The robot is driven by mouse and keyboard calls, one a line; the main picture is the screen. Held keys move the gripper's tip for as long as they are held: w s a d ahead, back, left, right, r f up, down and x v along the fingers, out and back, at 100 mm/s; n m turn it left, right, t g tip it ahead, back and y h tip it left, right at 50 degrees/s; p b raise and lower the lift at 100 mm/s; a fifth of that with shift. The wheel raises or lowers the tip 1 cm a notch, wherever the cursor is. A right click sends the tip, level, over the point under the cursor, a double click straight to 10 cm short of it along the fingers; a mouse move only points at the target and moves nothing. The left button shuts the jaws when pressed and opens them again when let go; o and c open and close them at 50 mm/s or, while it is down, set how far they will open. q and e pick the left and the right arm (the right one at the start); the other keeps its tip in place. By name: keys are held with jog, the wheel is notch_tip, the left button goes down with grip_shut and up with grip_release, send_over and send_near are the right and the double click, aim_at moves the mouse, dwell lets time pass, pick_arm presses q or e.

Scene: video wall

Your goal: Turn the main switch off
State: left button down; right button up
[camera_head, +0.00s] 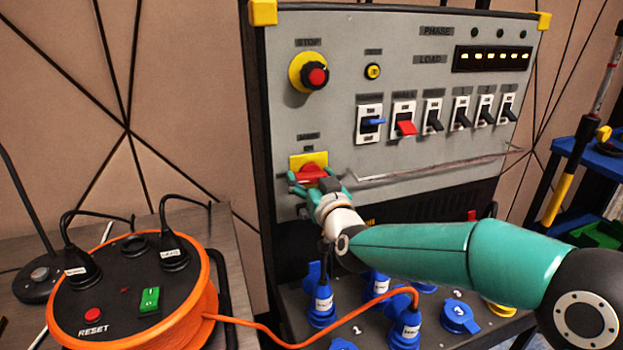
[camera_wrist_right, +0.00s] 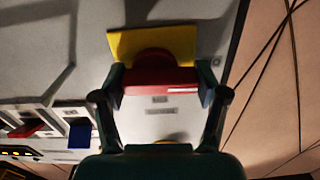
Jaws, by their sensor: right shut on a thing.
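The main switch (camera_head: 311,170) is a red rotary handle on a yellow plate (camera_head: 296,162), low on the left of the grey panel. My right gripper (camera_head: 318,184) is at the switch, with its fingers on either side of the red handle. In the right wrist view, the gripper (camera_wrist_right: 160,90) is shut on the red handle (camera_wrist_right: 158,80), which lies crosswise between the fingertips in front of the yellow plate (camera_wrist_right: 180,40). A white mark shows on the handle. My left gripper is not in view.
An orange cable reel (camera_head: 135,290) stands at left.

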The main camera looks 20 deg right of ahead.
jog(key=shift+a+f+n, duration=0.1)
jog(key=shift+f+n, duration=0.3)
jog(key=o, duration=1)
jog(key=shift+o, duration=0.8)
jog(key=shift+r, duration=0.25)
jog(key=s, duration=1.2)
jog(key=shift+d, duration=0.3)
